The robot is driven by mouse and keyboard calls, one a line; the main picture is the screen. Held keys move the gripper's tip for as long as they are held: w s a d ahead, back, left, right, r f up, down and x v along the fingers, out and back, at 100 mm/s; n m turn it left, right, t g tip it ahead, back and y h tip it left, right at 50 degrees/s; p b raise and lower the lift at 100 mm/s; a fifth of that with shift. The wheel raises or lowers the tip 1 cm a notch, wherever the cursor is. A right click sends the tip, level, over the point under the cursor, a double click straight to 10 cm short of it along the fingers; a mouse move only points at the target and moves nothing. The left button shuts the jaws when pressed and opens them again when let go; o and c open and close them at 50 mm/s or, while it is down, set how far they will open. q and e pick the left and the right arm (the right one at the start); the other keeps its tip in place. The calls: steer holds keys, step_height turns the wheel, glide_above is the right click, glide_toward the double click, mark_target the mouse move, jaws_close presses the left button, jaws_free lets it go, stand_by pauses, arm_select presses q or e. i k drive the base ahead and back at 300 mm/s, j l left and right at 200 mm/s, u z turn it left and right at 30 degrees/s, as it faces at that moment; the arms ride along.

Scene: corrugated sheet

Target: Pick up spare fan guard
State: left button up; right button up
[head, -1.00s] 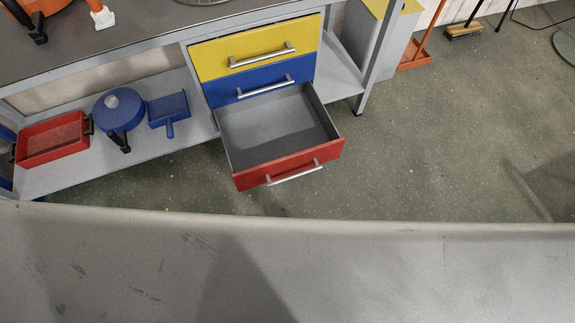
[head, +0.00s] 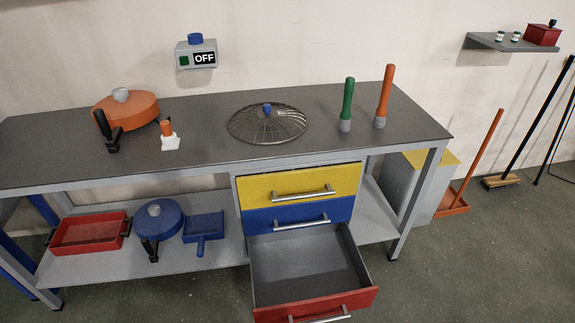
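A round wire fan guard (head: 250,129) with a small blue knob at its centre lies on the dark top of the workbench (head: 210,166), above the drawers. It looks like the only wire guard in view. Neither of my grippers shows in the head view.
On the bench stand an orange round pan-like thing (head: 135,108), a small orange-and-white item (head: 169,140), a green-handled tool (head: 347,98) and an orange-handled tool (head: 384,96). The red-fronted bottom drawer (head: 320,304) is pulled out and empty.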

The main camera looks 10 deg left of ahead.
mark_target(267, 114)
steer(key=z, duration=0.5)
steer(key=j+z, duration=0.7)
steer(key=k+j+z, duration=0.15)
steer(key=j+z, duration=0.2)
steer(key=j, duration=0.1)
